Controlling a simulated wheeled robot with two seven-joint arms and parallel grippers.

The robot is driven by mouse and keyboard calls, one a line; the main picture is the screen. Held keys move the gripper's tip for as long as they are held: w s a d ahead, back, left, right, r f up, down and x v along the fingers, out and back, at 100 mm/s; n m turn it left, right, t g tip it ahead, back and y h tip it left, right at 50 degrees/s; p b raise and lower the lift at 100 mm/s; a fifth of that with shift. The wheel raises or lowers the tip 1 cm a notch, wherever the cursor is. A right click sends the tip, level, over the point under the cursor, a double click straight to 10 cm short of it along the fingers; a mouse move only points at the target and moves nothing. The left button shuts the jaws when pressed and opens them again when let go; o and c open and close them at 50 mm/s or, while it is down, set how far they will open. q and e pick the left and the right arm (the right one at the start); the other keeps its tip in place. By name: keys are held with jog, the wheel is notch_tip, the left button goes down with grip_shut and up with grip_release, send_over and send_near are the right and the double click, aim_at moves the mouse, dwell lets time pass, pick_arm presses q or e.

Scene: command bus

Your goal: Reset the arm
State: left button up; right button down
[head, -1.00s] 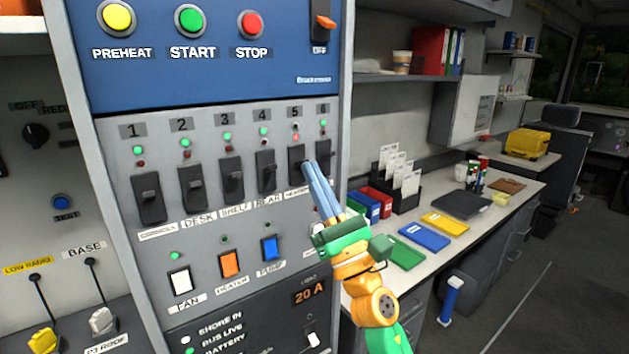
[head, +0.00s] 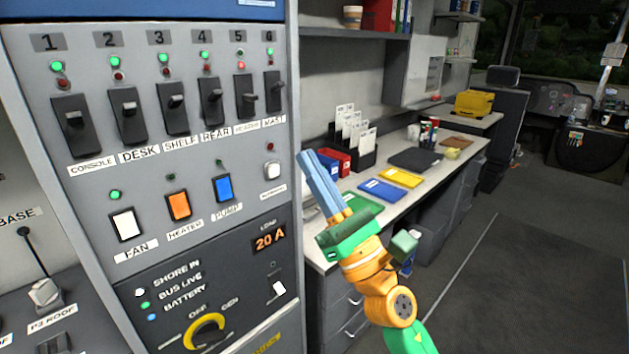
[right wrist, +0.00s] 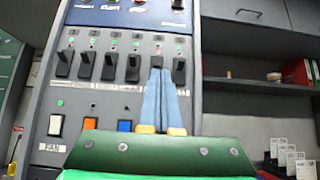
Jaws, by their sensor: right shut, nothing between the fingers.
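My right gripper (head: 310,157) is shut and empty. Its blue fingers point up and to the left, just right of the grey switch panel (head: 215,140) in the head view, apart from the panel as far as I can tell. My orange and green arm comes in from the lower right. In the right wrist view the closed fingers (right wrist: 165,85) lie together in front of the panel's right side, hiding part of the switch under number 5. My left gripper is not in view.
The panel has several black breakers, such as the console one (head: 75,125), and a fan (head: 126,224), heater and pump switch below. A desk (head: 350,235) with coloured folders and card holders stretches away to the right. The floor (head: 510,270) at right is clear.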

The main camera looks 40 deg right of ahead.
jog(key=shift+s+a, duration=0.2)
jog(key=shift+s, duration=0.05)
jog(key=shift+d, duration=0.15)
